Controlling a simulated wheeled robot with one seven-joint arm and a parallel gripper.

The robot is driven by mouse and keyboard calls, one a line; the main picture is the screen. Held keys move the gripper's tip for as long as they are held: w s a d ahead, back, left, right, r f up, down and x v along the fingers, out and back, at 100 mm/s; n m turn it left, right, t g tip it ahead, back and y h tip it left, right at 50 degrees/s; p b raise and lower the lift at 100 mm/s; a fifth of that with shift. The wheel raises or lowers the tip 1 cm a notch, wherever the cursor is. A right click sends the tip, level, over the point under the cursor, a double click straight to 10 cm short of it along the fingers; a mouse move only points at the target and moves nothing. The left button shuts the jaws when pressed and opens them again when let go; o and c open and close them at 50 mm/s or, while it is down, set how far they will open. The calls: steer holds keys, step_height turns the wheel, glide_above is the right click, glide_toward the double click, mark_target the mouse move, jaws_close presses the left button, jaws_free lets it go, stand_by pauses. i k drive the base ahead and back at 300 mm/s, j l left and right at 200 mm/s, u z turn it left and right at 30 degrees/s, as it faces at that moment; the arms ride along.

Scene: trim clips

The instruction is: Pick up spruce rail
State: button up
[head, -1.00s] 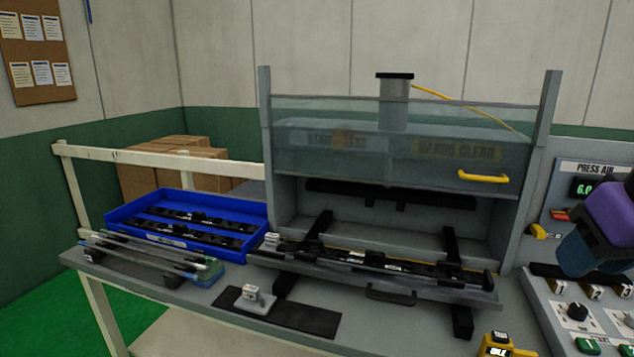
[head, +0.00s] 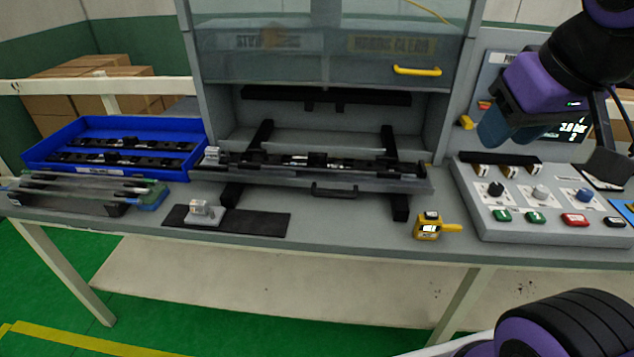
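Several long thin rails lie side by side on a dark rack (head: 75,205) at the left end of the bench. One has a green end (head: 148,188), which I take to be the spruce rail (head: 110,187); another beside it has a blue end (head: 152,201). The rails overlap in this view, so their bodies are hard to separate. My gripper (head: 507,135), purple with dark teal fingers, hangs at the upper right above the control panel, far from the rack. Its finger gap is not clear, and I see nothing held in it.
A blue tray (head: 45,155) with black parts stands behind the rack. The press (head: 215,90) with a raised clear guard holds a black assembly (head: 310,160). A small block sits on a black mat (head: 255,223). A yellow device (head: 428,229) and control panel (head: 480,215) are at right.

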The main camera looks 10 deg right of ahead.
mark_target(315, 161)
steer(key=i+j+z, duration=0.25)
steer(key=i+j, duration=0.5)
steer(key=j, duration=0.1)
